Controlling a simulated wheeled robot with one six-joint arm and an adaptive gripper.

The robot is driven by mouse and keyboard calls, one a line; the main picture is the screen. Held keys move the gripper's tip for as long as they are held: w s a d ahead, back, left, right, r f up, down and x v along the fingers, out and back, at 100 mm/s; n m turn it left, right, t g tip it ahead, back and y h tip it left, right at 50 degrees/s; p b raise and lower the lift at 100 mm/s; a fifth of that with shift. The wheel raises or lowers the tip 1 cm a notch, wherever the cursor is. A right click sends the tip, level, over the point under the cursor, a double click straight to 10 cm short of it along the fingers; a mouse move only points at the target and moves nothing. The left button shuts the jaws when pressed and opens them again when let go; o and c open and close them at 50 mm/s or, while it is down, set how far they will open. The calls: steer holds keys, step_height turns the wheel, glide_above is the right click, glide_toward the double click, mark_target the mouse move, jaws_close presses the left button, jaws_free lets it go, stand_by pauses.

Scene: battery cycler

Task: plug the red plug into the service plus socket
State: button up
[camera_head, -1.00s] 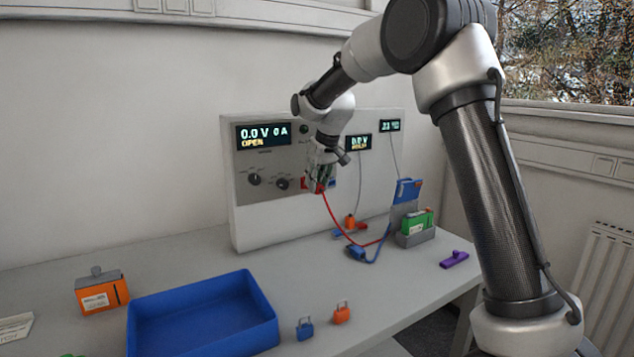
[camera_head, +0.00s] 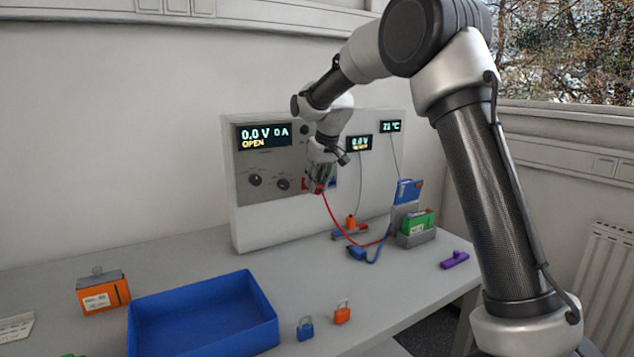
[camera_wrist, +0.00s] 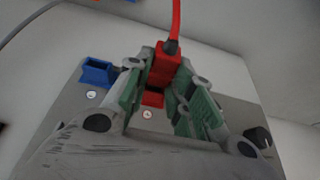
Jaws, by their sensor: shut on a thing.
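The red plug (camera_wrist: 165,70) is between the fingers of my gripper (camera_wrist: 163,95) in the wrist view, with its red cable running off the top of that picture. My gripper (camera_head: 319,185) is shut on the plug, close in front of the cycler panel (camera_head: 270,165). A red socket (camera_wrist: 152,99) shows on the panel just beyond the plug. A blue socket (camera_wrist: 97,72) sits to its left in the wrist view. I cannot tell whether the plug touches the red socket. In the head view my gripper mostly hides the plug and sockets.
A blue tray (camera_head: 205,312), an orange battery (camera_head: 103,293), a blue padlock (camera_head: 305,328) and an orange padlock (camera_head: 342,312) are on the bench. The blue plug (camera_head: 357,253), a green battery in a holder (camera_head: 417,237) and a purple item (camera_head: 454,259) are at right.

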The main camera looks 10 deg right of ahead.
steer(key=shift+w+r, duration=0.1)
steer(key=o, duration=1)
steer(key=shift+w+a, duration=0.1)
steer(key=shift+o, duration=0.2)
steer(key=v, duration=1.2)
steer(key=s+d+f+g, duration=0.1)
steer(key=s+d+f, duration=0.1)
steer(key=s+f, duration=0.45)
steer(key=s+d+m, duration=0.1)
steer(key=s+d, duration=0.3)
steer(key=s, duration=0.7)
steer(key=s+d+f+m+h, duration=0.1)
steer(key=s+d, duration=0.4)
steer(key=s, duration=0.7)
steer(key=s+d+f+m+t, duration=0.1)
steer(key=s+d, duration=0.3)
steer(key=s, duration=0.7)
steer(key=shift+s+d+f+m, duration=0.2)
steer(key=shift+s+d+m, duration=0.1)
steer(key=shift+d, duration=0.1)
